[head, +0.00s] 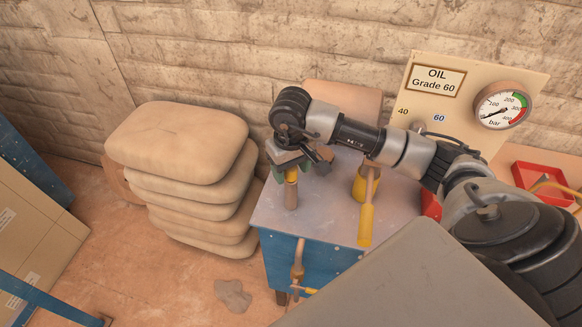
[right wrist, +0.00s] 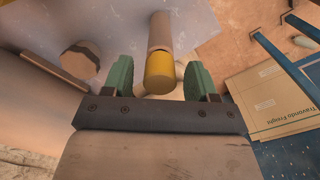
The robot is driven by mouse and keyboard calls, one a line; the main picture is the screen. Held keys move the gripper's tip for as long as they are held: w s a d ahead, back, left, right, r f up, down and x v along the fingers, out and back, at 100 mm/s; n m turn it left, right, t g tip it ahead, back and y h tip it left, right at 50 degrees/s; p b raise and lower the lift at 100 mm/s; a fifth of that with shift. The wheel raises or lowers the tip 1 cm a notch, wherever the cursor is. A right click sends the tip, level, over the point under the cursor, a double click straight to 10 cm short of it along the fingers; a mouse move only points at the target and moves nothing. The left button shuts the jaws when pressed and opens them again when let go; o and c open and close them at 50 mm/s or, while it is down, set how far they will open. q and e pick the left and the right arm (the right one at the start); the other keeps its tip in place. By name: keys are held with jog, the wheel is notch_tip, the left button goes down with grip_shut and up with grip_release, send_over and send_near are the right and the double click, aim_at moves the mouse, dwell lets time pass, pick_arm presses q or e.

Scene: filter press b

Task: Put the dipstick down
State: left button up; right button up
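A short upright stick (head: 291,190) with a yellow upper end and a brown lower part is on the grey top of the blue cabinet; it looks like the dipstick. In the right wrist view its yellow end (right wrist: 160,74) is between the green fingers of my right gripper (right wrist: 160,80), with a gap on each side. My right gripper is open around or just above that end; in the head view the gripper (head: 296,160) partly hides it. Whether its foot rests on the top or in a hole cannot be told. My left gripper is not in view.
A yellow-handled tool (head: 366,222) lies on the cabinet top (head: 325,218), its handle at the front edge. Stacked sacks (head: 180,145) stand left of the cabinet. A signboard (head: 412,90) with a gauge (head: 502,106) and a red tray (head: 525,178) are at right.

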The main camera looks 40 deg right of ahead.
jog(key=shift+r, duration=0.35)
notch_tip(320, 180, up, 12)
jog(key=b, duration=0.2)
jog(key=shift+f, duration=0.2)
dwell(0.5)
